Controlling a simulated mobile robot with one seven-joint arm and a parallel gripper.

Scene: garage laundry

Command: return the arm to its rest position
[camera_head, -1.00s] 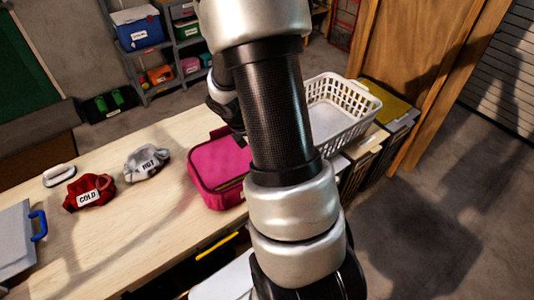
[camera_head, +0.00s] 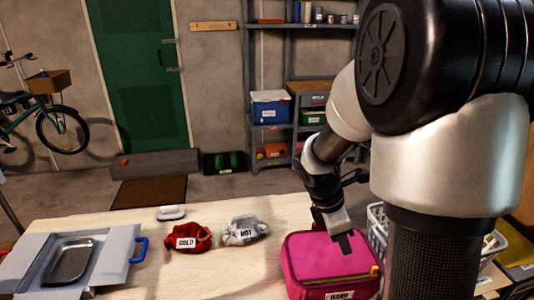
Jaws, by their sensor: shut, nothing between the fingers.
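My arm fills the right side of the head view. It bends down at the back to my gripper (camera_head: 345,243), which points downward over the pink bag (camera_head: 318,262). The fingers look shut with nothing held. I cannot tell whether the fingertips touch the bag's top or hang just above it. The bag stands on the wooden table (camera_head: 230,278), with a white label on its front and a yellow zip pull at its right. My arm hides part of the white basket (camera_head: 378,230) behind it.
A red "COLD" bundle (camera_head: 188,238) and a grey "HOT" bundle (camera_head: 244,230) lie left of the bag. A white soap-like item (camera_head: 171,213) and a grey case with a blue handle (camera_head: 110,262) are farther left. Shelves (camera_head: 272,155) stand behind the table.

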